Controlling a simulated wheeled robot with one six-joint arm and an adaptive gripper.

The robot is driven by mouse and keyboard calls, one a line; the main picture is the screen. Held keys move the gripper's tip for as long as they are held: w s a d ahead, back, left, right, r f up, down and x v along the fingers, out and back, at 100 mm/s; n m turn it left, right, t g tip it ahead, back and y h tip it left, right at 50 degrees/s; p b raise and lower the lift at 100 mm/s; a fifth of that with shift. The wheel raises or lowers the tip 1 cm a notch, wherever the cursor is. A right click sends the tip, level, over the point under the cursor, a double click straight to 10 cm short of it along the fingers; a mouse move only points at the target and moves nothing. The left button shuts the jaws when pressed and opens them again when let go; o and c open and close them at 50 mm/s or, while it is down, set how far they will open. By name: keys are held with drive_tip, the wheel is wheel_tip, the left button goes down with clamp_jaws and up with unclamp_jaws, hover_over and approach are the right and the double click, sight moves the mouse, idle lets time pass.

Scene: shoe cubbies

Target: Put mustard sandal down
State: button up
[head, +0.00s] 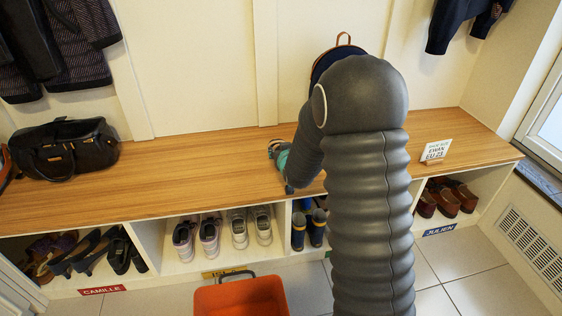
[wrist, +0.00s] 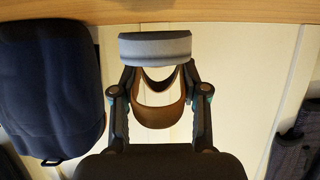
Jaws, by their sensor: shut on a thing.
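The mustard sandal (wrist: 160,115) shows in the wrist view as brown-tan straps between my gripper's fingers, with a pale grey band across the fingertip end. My gripper (wrist: 158,75) is shut on it. In the head view, a small part of the sandal (head: 274,146) shows beside my teal-marked gripper (head: 283,160), above the wooden bench top (head: 210,178). My arm hides much of that area. I cannot tell whether the sandal touches the bench.
A black bag (head: 62,148) sits on the bench at left. A dark blue backpack (head: 325,62) stands behind my arm, and a sign (head: 436,150) stands at right. Cubbies below hold several shoes. An orange bin (head: 240,298) is on the floor. The bench's left middle is clear.

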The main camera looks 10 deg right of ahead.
drive_tip(key=shift+f, duration=2.05)
drive_tip(key=shift+f, duration=0.2)
drive_tip(key=o, duration=1.2)
drive_tip(key=shift+c, duration=0.2)
drive_tip(key=shift+r, duration=0.2)
